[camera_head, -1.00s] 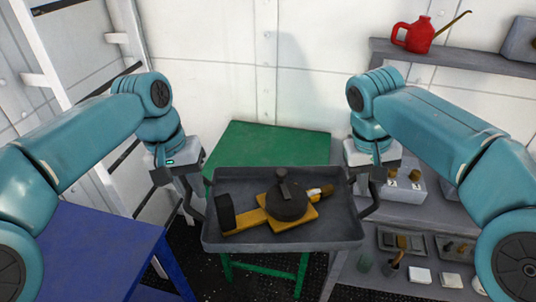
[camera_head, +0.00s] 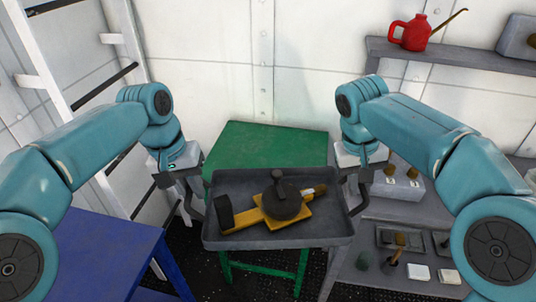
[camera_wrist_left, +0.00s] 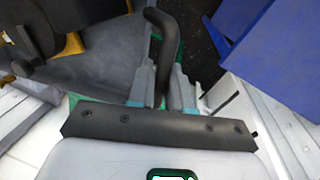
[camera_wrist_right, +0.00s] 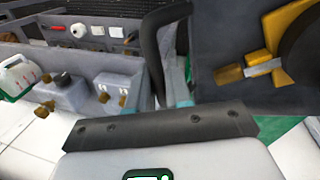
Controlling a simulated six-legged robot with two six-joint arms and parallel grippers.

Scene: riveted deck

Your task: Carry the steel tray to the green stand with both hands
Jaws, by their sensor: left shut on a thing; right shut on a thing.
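The grey steel tray (camera_head: 332,228) hangs level in front of the green stand (camera_head: 270,145), overlapping its near part in the head view. I cannot tell whether they touch. A yellow and black tool (camera_head: 285,203) lies on the tray. My left gripper (camera_head: 190,195) is shut on the tray's left handle, a dark bent bar that shows in the left wrist view (camera_wrist_left: 163,45). My right gripper (camera_head: 362,188) is shut on the right handle, which shows in the right wrist view (camera_wrist_right: 152,40). The far part of the stand's top is bare.
A blue table (camera_head: 105,245) stands at the left, with a white ladder (camera_head: 65,75) behind it. Grey shelving (camera_head: 400,205) on the right holds jars and boxes; a red oil can (camera_head: 412,33) sits on the upper shelf. A white wall rises behind the stand.

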